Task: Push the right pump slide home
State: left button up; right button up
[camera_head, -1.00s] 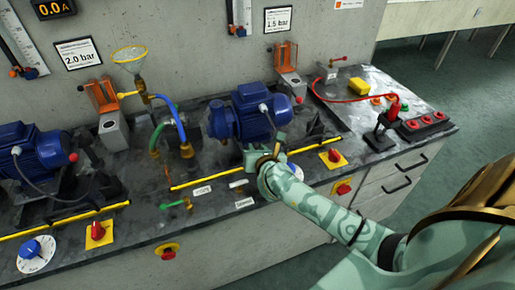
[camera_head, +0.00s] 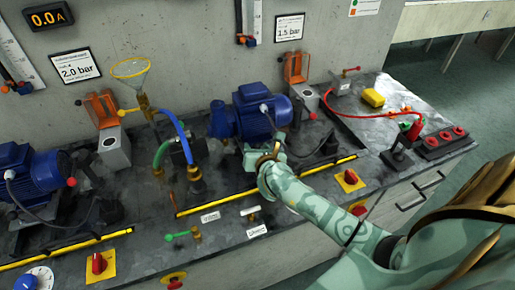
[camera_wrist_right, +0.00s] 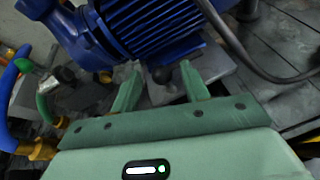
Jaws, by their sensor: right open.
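The right pump (camera_head: 250,113), a finned blue motor on a dark base, stands mid-bench behind a yellow-striped rail; it also fills the top of the right wrist view (camera_wrist_right: 150,28). My right gripper (camera_head: 250,158) is at the pump's near side, low under the motor. In the right wrist view its two pale green fingers (camera_wrist_right: 160,86) are apart. The slide's travel is mostly hidden. My left gripper is not in view.
Another blue pump (camera_head: 30,168) stands at the left. Green and blue hoses (camera_head: 168,132) rise left of the right pump. The yellow-striped rail (camera_head: 230,198) runs along the front. A red switch (camera_head: 350,177) is at the front edge, and a red cable (camera_head: 350,108) lies at the right.

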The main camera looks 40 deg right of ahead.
jog(key=shift+s, duration=0.15)
pick_arm(q)
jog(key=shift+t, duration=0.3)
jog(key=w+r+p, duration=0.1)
jog(key=p, duration=0.1)
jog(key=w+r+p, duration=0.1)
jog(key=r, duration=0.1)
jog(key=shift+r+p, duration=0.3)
jog(key=shift+p, duration=0.05)
pick_arm(e)
jog(key=v, duration=1.6)
jog(key=shift+a, duration=0.1)
